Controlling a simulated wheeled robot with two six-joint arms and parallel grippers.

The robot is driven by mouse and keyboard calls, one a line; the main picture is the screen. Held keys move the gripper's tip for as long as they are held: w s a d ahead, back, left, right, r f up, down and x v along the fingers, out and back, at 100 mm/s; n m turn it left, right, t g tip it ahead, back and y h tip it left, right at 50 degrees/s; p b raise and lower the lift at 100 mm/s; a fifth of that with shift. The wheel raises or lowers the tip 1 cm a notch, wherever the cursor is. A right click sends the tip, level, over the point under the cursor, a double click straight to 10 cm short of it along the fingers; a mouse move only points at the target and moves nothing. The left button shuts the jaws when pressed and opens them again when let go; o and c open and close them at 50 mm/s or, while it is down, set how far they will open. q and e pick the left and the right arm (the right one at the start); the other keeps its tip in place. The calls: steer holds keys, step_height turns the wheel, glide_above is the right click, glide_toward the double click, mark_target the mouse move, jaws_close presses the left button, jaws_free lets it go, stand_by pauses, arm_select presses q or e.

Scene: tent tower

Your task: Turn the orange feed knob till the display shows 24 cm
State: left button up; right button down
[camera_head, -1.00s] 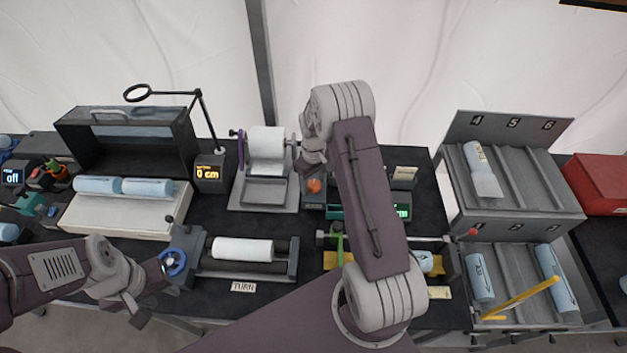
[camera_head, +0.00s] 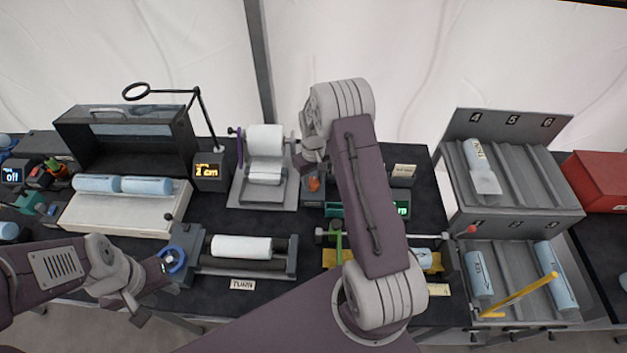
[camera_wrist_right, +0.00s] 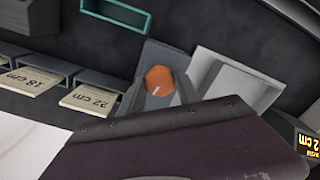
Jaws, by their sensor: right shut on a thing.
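The orange feed knob (camera_head: 314,184) sits right of the white roll (camera_head: 265,140) in its grey stand. In the right wrist view the orange knob (camera_wrist_right: 160,80) shows a pale pointer line. My right gripper (camera_head: 313,168) is at the knob and shut on it; its fingertips are mostly hidden by my arm. The display (camera_head: 209,171) reads 2 cm, and it also shows upside down in the right wrist view (camera_wrist_right: 309,146). A short white strip (camera_head: 265,176) hangs below the roll. My left gripper (camera_head: 152,282) is low at the left by a blue wheel (camera_head: 173,262); its jaw opening is unclear.
A roller machine (camera_head: 291,262) with a white roll and a "TURN" label stands in front. A numbered grey rack (camera_head: 512,225) holds rolls at the right. A magnifier arm (camera_head: 200,110) rises behind the display. Tags (camera_wrist_right: 92,98) marked 18 cm and 22 cm lie by slots.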

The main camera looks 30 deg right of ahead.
steer(key=m, duration=0.7)
steer(key=shift+w, duration=0.15)
steer(key=m, duration=0.7)
steer(key=shift+r+m, duration=0.1)
steer(key=shift+m, duration=0.2)
steer(key=m, duration=0.3)
steer(key=shift+m+b, duration=0.3)
steer(key=m, duration=0.3)
steer(key=shift+m, duration=0.4)
steer(key=m, duration=0.4)
steer(key=shift+m, duration=1.9)
